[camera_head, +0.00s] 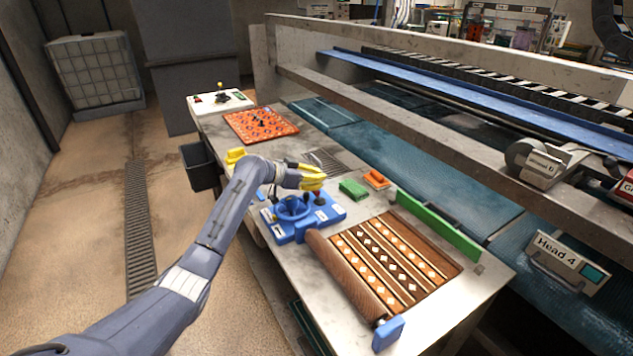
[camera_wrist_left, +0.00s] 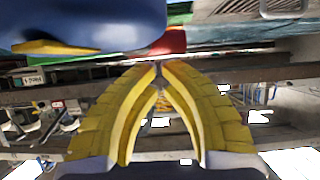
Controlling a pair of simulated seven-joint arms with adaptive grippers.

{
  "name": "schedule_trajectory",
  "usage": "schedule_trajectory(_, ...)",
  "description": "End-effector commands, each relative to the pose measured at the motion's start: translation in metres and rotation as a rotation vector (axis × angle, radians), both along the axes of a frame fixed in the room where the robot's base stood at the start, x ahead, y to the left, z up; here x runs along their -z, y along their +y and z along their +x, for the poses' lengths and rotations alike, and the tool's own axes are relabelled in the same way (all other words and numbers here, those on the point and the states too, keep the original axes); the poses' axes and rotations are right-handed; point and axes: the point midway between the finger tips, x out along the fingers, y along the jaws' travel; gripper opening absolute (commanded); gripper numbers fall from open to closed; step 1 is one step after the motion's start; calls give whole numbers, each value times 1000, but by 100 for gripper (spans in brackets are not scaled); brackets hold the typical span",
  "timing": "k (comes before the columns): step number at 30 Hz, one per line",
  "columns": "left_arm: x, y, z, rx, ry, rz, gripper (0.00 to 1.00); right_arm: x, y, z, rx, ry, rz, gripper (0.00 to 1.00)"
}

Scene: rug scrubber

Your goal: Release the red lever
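The blue control unit (camera_head: 290,212) lies on the metal table and carries a round blue wheel and levers. A small dark red lever knob (camera_head: 318,198) stands at its right side. My left gripper (camera_head: 324,181), with yellow fingers, is right above and against this knob. In the left wrist view the fingertips (camera_wrist_left: 160,64) are close together with a narrow gap. A red part (camera_wrist_left: 171,43) shows just beyond them. The fingers hide the contact, so I cannot tell whether they hold the lever. My right gripper is not in view.
A brown and orange patterned rug (camera_head: 395,262) lies partly rolled on the table's near part. A green block (camera_head: 353,189), an orange block (camera_head: 376,178) and a long green bar (camera_head: 438,226) are right of the unit. An orange board (camera_head: 262,125) lies farther back.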

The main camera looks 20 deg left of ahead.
Motion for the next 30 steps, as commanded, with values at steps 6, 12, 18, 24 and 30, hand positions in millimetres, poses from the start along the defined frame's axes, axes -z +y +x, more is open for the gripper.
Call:
schedule_trajectory(6, -19, -1, 10, -12, -1, 3, 0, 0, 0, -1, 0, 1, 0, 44)
schedule_trajectory(12, -26, 22, -16, -12, -2, 2, 0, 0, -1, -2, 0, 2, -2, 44)
schedule_trajectory(18, -33, 41, -39, -9, -2, 1, 0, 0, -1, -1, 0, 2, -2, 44)
schedule_trajectory(24, -38, 53, -52, -9, -1, 0, 0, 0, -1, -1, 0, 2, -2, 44)
schedule_trajectory(30, -39, 58, -58, -9, -1, 0, 0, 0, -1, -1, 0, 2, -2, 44)
